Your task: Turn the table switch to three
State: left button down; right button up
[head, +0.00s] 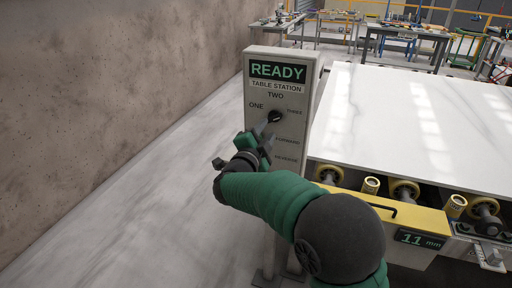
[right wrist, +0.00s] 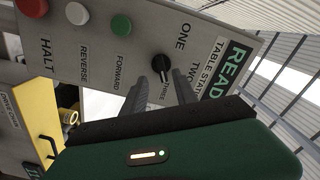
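The table switch is a black round knob (head: 275,116) on the grey TABLE STATION panel (head: 282,66), with ONE to its left, TWO above and THREE to its right. The knob also shows in the right wrist view (right wrist: 161,66); I cannot tell for sure which label it points at. My right gripper (head: 267,133) is just below and in front of the knob. In the right wrist view its two dark fingers (right wrist: 162,88) are apart and empty, with THREE visible between them and the knob just beyond the tips. My left gripper is not in view.
Red (right wrist: 33,7), white (right wrist: 77,13) and green (right wrist: 121,25) buttons sit on the same panel, labelled HALT, REVERSE and FORWARD. A large pale slab (head: 410,125) lies on rollers to the right. A brown wall (head: 110,100) stands at left, with clear floor before it.

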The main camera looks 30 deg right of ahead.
jog(key=v, duration=1.1)
jog(key=w+a+n+t+y+p, duration=0.3)
jog(key=a+n+y+p, duration=0.1)
jog(key=n+y, duration=0.25)
jog(key=s+a+f+n+g+y+p, duration=0.45)
jog(key=a+f+n+y, duration=0.25)
jog(key=f+n, duration=0.25)
jog(key=s+d+f+n+g+p, duration=0.1)
jog(key=s+f+n+g, duration=0.2)
jog(key=s, duration=0.6)
jog(key=s+f+n+g+p, duration=0.2)
jog(key=s+f+n+g, duration=0.1)
jog(key=s, duration=0.7)
jog(key=shift+s+d+f+g, duration=0.2)
jog(key=shift+d+f+g, duration=0.2)
jog(key=shift+f+g, duration=0.45)
